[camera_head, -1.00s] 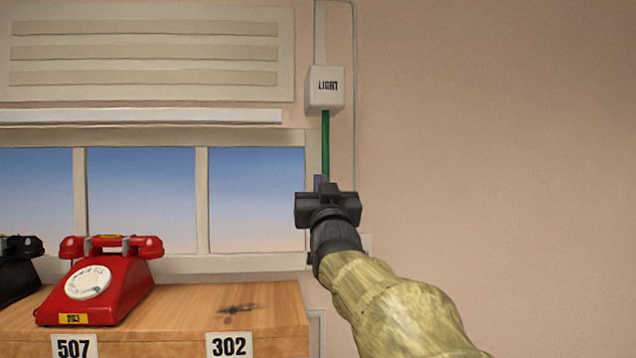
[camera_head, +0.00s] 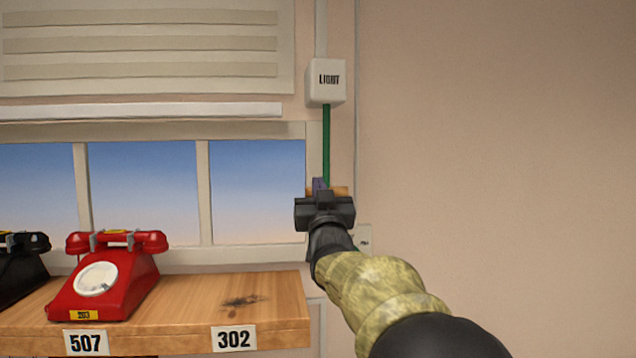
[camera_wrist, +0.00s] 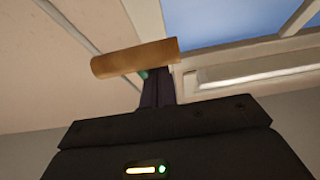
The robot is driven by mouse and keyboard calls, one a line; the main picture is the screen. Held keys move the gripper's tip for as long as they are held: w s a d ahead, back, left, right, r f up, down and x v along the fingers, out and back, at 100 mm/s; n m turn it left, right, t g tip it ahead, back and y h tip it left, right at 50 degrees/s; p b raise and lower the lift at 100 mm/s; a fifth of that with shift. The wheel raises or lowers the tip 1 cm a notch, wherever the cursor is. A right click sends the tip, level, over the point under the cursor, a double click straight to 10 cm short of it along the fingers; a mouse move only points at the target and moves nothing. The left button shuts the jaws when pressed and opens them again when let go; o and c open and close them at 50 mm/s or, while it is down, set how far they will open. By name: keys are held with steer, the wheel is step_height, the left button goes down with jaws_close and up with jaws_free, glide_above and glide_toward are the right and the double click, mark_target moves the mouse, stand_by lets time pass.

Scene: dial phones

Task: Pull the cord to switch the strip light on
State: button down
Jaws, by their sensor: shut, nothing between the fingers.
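A green cord (camera_head: 326,145) hangs straight down from a white box marked LIGHT (camera_head: 326,82) on the wall right of the window. A wooden handle (camera_head: 341,191) shows partly behind my gripper (camera_head: 319,184) at the cord's lower end. In the wrist view the wooden handle (camera_wrist: 135,58) lies crosswise just beyond the tips of my shut dark fingers (camera_wrist: 158,88). A small green bit shows beside the fingertips, under the handle. I cannot tell whether the fingers touch the handle. A long white bar (camera_head: 140,112) above the window, perhaps the strip light, shows no glow.
A wooden shelf (camera_head: 190,312) stands below the window at left. It holds a red dial phone (camera_head: 118,285) and a black phone (camera_head: 20,265), with tags 507 and 302 on its front. A small wall plate (camera_head: 364,240) is right of my gripper. The wall at right is bare.

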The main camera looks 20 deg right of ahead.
step_height(320, 180, down, 3)
steer(key=b, duration=0.4)
steer(key=shift+b, duration=0.3)
steer(key=shift+r, duration=0.1)
steer(key=s+a+f+b, duration=0.1)
steer(key=s+a+b, duration=0.1)
steer(key=s+b, duration=0.3)
steer(key=s, duration=0.4)
steer(key=shift+a+b, duration=0.3)
steer(key=shift+b, duration=0.05)
stand_by(0.8)
stand_by(0.4)
